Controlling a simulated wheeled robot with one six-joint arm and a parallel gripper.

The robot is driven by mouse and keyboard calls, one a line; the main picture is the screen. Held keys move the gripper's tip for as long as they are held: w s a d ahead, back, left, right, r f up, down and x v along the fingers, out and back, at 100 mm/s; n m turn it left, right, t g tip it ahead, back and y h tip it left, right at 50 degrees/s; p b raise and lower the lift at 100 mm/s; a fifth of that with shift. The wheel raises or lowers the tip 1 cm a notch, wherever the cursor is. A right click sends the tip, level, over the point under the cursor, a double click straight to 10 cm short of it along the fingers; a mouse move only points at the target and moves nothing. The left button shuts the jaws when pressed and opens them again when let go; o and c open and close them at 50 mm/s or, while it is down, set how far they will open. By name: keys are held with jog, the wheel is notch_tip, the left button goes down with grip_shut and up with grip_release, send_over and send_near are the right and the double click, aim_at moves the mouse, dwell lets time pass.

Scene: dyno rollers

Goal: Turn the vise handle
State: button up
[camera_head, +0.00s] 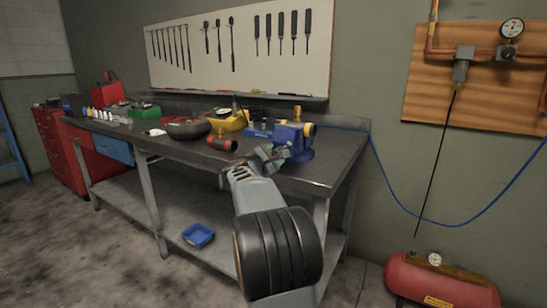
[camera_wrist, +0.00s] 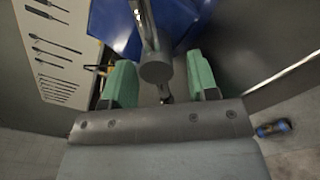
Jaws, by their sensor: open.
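The blue vise (camera_head: 292,136) is mounted near the right front corner of the workbench. It also fills the top of the wrist view (camera_wrist: 200,20) as a large blue body. The vise handle (camera_wrist: 147,28) is a metal bar with a thick round end. In the wrist view it runs down from the top edge, and its end lies between my green fingers. My gripper (camera_head: 265,158) is just in front of the vise in the head view. In the wrist view my gripper (camera_wrist: 161,76) is open, with gaps between the handle end and both fingers. In the head view my gripper hides the handle.
The workbench (camera_head: 307,182) holds a red flashlight-like item (camera_head: 222,144), a dark bowl (camera_head: 188,129) and a yellow item (camera_head: 231,121) left of the vise. A blue hose (camera_head: 384,178) hangs at right above a red compressor (camera_head: 440,283). A blue tray (camera_head: 198,235) sits on the lower shelf.

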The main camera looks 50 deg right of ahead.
jog(key=shift+d, duration=0.4)
jog(key=shift+w+a, duration=0.1)
jog(key=c, duration=0.9)
jog(key=shift+f+b, duration=0.1)
jog(key=shift+b, duration=0.25)
jog(key=m+b, duration=0.2)
jog(key=shift+b, duration=0.3)
jog(key=m+b, duration=0.2)
jog(key=b, duration=0.1)
jog(key=shift+w+m, duration=0.1)
jog(key=shift+m, duration=0.3)
jog(key=shift+r+m, duration=0.3)
jog(key=shift+r, duration=0.05)
